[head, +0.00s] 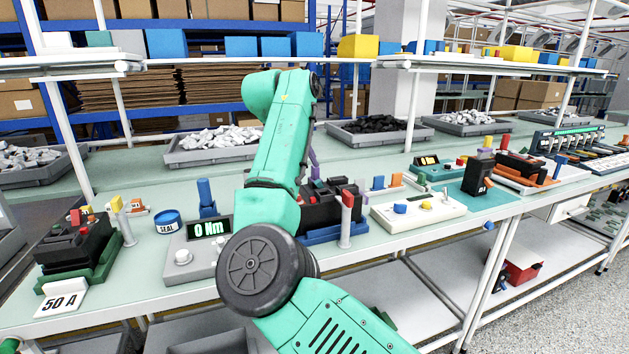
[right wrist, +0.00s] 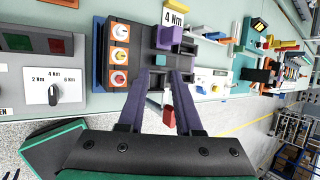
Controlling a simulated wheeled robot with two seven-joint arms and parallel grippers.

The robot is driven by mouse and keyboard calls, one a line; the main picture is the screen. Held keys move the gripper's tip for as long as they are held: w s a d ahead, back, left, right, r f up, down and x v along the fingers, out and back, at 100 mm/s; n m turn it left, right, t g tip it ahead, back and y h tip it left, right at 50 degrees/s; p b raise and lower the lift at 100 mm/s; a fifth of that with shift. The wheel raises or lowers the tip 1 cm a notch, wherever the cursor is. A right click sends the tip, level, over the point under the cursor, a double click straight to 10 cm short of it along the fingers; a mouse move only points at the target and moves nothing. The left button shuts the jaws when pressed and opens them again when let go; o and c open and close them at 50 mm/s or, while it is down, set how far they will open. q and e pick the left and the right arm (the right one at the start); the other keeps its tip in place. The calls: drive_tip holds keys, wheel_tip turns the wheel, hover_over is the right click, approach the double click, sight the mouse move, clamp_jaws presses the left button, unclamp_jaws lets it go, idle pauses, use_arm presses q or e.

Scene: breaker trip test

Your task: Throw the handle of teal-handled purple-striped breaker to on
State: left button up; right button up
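A dark breaker (head: 330,212) stands on a blue base at the middle of the bench, partly hidden by my right arm. In the right wrist view the dark breaker (right wrist: 146,40) shows with round orange-framed dials along one side and a purple block (right wrist: 170,37). Contact cannot be made out. In the head view its fingers are mostly hidden behind the arm. My left gripper is not in view.
A tester with a "0 Nm" display (head: 209,229) stands left of the breaker, and a red-capped post (head: 347,215) stands before it. Another dark breaker (head: 75,246) is at the far left by a "50 A" plate (head: 62,301). A white button box (head: 417,211) is to the right.

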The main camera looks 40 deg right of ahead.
sight(317, 181)
drive_tip(key=x, duration=0.7)
drive_tip(key=shift+s, duration=0.1)
drive_tip(key=shift+r, duration=0.1)
clamp_jaws()
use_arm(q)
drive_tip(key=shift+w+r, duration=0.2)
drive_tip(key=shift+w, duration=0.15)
